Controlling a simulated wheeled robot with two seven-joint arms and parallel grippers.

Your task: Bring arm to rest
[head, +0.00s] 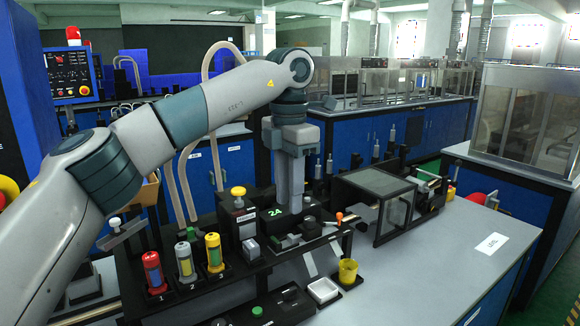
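My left arm (210,110) comes in from the left, bends at the top and points straight down over the bench machine. My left gripper (290,200) is at its end, with its grey fingers low over the middle of the machine, just right of the green "24" display (275,212). I cannot tell whether the fingers touch anything or how far apart they are. No held thing shows between them. My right gripper is not in view.
A white tray (322,291) and a yellow cup (348,271) are in front. A clear-sided box (395,215) stands to the right.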

